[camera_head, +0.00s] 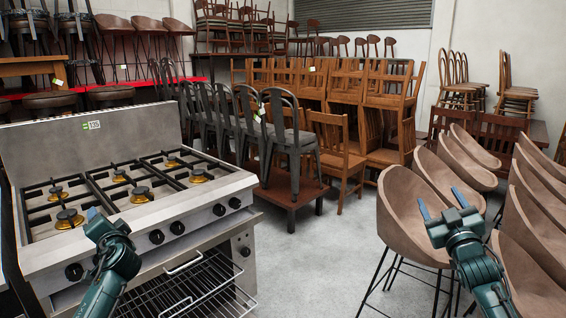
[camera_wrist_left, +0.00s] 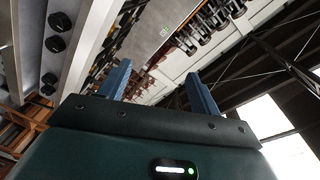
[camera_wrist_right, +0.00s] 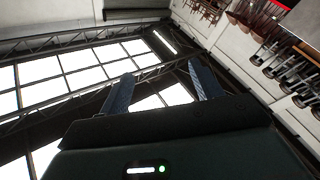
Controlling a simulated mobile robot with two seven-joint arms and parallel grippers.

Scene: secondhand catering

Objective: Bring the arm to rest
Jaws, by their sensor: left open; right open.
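My right gripper (camera_head: 441,204) is raised in front of the brown bucket-seat stools at the right of the head view. Its two blue fingers are apart with nothing between them, and they also show in the right wrist view (camera_wrist_right: 162,90) against ceiling windows. My left gripper (camera_head: 92,213) is in front of the steel stove at the lower left of the head view. In the left wrist view (camera_wrist_left: 160,85) its blue fingers are spread and empty. Neither gripper visibly holds anything.
A steel gas stove (camera_head: 200,220) with an open oven rack fills the left. Brown bucket stools (camera_head: 408,222) crowd the right. Grey metal chairs (camera_head: 293,140) stand on a low wooden table, with stacked wooden chairs (camera_head: 340,152) behind. Bare grey floor (camera_head: 315,260) lies between.

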